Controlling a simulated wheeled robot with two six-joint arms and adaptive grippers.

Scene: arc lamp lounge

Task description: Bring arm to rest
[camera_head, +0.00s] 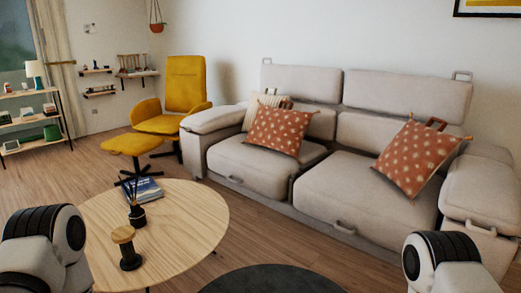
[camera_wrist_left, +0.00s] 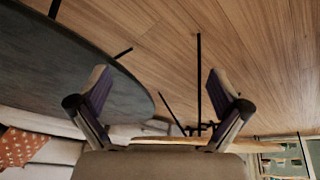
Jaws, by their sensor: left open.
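My left gripper (camera_wrist_left: 157,76) shows in the left wrist view with its two fingers spread wide apart. It is open and nothing is between the fingers; wood floor lies beyond them. In the head view a white and black joint of my left arm (camera_head: 62,236) is at the bottom left, at the near left side of the round table. The left gripper itself is out of the head view. A similar joint of my right arm (camera_head: 438,258) is at the bottom right, in front of the sofa. My right gripper is not in either view.
A round wooden table (camera_head: 195,215) holds a book (camera_head: 143,190), a dark reed holder (camera_head: 137,214) and a black wooden-topped object (camera_head: 128,250). A dark round surface (camera_head: 270,280) lies at bottom centre. A sofa (camera_head: 330,195) and yellow chair (camera_head: 180,100) stand behind.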

